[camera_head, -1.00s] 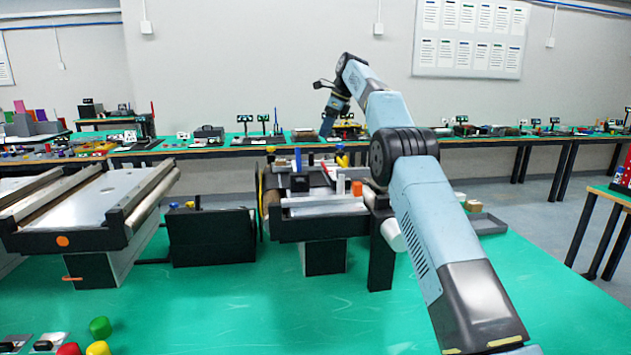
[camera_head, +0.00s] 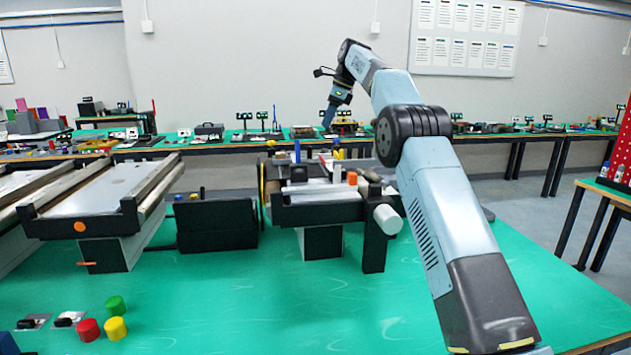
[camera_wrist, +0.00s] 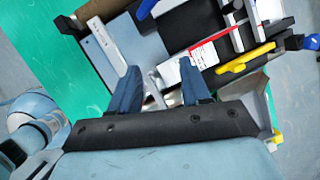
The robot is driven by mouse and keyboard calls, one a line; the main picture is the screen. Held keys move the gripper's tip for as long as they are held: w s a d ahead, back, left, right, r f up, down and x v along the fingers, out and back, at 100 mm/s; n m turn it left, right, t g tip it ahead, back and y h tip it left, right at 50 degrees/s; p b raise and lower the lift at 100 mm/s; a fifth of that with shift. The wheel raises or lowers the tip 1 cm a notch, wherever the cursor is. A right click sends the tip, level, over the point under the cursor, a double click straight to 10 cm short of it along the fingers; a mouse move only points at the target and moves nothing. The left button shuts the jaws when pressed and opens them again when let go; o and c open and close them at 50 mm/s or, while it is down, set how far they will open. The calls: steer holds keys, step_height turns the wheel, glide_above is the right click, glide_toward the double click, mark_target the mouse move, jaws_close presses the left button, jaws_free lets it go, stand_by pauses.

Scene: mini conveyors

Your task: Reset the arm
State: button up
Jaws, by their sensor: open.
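My arm (camera_head: 445,195) reaches up and away over the mini conveyor in the head view, bent at its dark elbow joint. My gripper (camera_head: 329,116) hangs at its far end, pointing down, small in this view. In the wrist view my gripper (camera_wrist: 159,74) shows two blue fingers spread apart, with nothing held between them. Below the fingers lie the conveyor's parts, with a white and red labelled piece (camera_wrist: 212,48) and a yellow piece (camera_wrist: 243,62) to the right. The gap between fingertips and these parts cannot be judged.
A small conveyor (camera_head: 320,214) stands beneath the arm, a black box (camera_head: 217,225) beside it. A larger conveyor (camera_head: 100,195) is at left. Green (camera_head: 115,305), red (camera_head: 88,330) and yellow (camera_head: 115,328) cylinders lie at front left. The green tabletop (camera_head: 260,310) is clear in front.

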steer(key=s+d+r+n+t+h, duration=0.1)
steer(key=s+d+r+n, duration=0.45)
steer(key=s+r, duration=0.5)
steer(key=s+d+n+t+h, duration=0.1)
steer(key=s+d+n, duration=0.15)
steer(key=s, duration=0.55)
steer(key=s+d+n, duration=0.1)
steer(key=s+d, duration=0.3)
steer(key=s, duration=0.4)
steer(key=s+d+f+n, duration=0.2)
steer(key=s+f, duration=0.4)
steer(key=s, duration=0.5)
steer(key=s+d+f+n+t+h, duration=0.1)
steer(key=s+f+n, duration=0.4)
steer(key=s, duration=0.6)
steer(key=s+d+f+n+t+h, duration=0.1)
steer(key=s+d+f+n, duration=0.2)
steer(key=s+f, duration=0.6)
steer(key=shift+s+d+f, duration=0.2)
steer(key=shift+s+d, duration=0.3)
steer(key=shift+s, duration=0.55)
steer(key=shift+d, duration=0.1)
steer(key=shift+c, duration=0.4)
